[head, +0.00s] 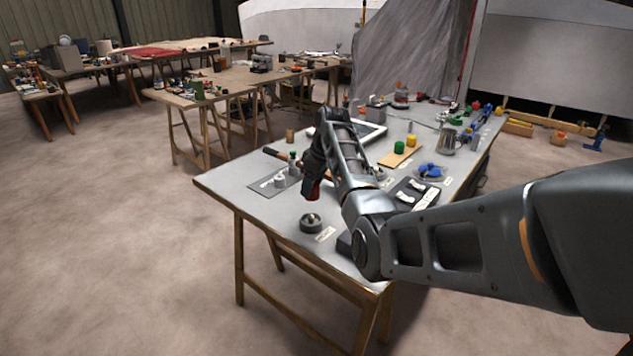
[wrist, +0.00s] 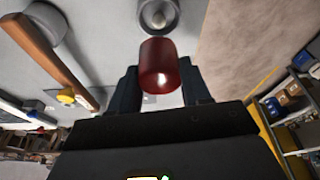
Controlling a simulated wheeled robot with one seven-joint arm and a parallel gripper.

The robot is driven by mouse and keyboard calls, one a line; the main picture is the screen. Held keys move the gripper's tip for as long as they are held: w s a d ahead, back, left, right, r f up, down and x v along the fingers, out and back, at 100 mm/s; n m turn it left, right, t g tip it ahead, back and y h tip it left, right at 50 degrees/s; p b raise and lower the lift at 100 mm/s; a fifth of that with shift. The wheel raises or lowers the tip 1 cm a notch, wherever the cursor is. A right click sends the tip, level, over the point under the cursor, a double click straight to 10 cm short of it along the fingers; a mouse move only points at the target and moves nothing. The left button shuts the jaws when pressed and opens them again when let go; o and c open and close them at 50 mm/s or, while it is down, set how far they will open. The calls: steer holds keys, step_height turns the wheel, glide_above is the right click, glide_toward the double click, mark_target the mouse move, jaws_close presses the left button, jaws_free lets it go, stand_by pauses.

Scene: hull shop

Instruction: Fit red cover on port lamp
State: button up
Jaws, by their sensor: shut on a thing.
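The red cover (head: 312,191) hangs below my gripper (head: 314,178) in the head view, above the near left part of the grey bench. In the wrist view the red cover (wrist: 160,66) sits between the two dark fingers of my gripper (wrist: 160,88), which is shut on it. A round dark lamp base with a pale bulb (head: 311,222), beside a small label, stands on the bench below the cover. I take it for the port lamp; the label is too small to read. It also shows just beyond the cover in the wrist view (wrist: 158,14). Cover and lamp are apart.
A green cover (head: 399,147) and a yellow cover (head: 411,141) stand on a wooden board farther back. A grey mat (head: 266,186) with small parts lies left of my gripper. A dark tray (head: 427,191) and a metal jug (head: 448,140) are to the right. The bench's front edge is close.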

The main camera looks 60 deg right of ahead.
mark_target(311, 198)
steer(key=shift+w+a+f, duration=0.15)
steer(key=shift+a+f, duration=0.05)
steer(key=shift+a, duration=0.05)
step_height(311, 198, down, 4)
steer(key=b, duration=0.4)
steer(key=shift+f, duration=0.15)
steer(key=shift+f+b, duration=0.45)
steer(key=shift+f, duration=1.75)
stand_by(3.0)
steer(key=o, duration=1.5)
